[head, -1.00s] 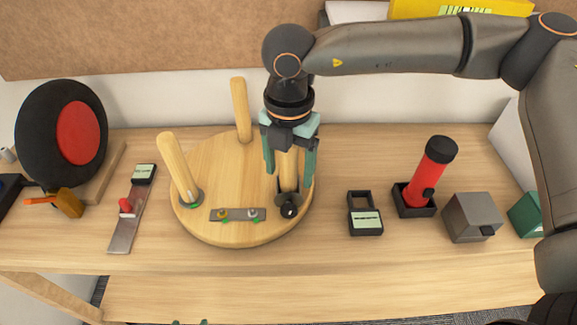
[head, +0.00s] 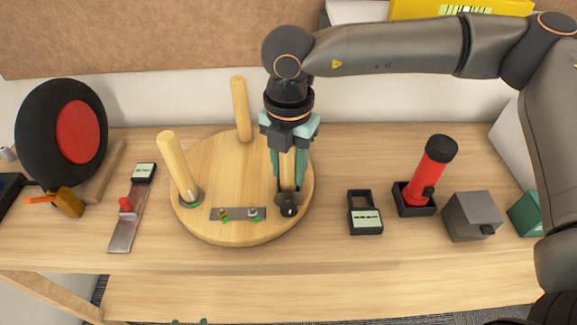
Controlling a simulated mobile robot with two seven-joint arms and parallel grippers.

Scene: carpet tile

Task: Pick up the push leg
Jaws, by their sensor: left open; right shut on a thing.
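A round wooden board (head: 219,165) lies on the bench with several wooden legs standing on it. My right gripper (head: 289,184) points down at the board's right side, shut on the wooden leg (head: 288,172), probably the push leg. That leg stands in a dark bracket (head: 288,203) with a round black knob in front; my fingers hide much of it. Another leg (head: 178,165) leans at the left in a grey ring, and one (head: 241,110) stands at the back. Only the teal fingertips of my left gripper (head: 190,322) show at the bottom edge, apart and empty.
A metal strip (head: 231,214) with small fittings lies on the board. A red-handled tool (head: 126,220) and a black-red disc (head: 70,133) are left. A black frame (head: 365,212), a red torch (head: 433,170) and a grey box (head: 471,216) stand right. The bench front is clear.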

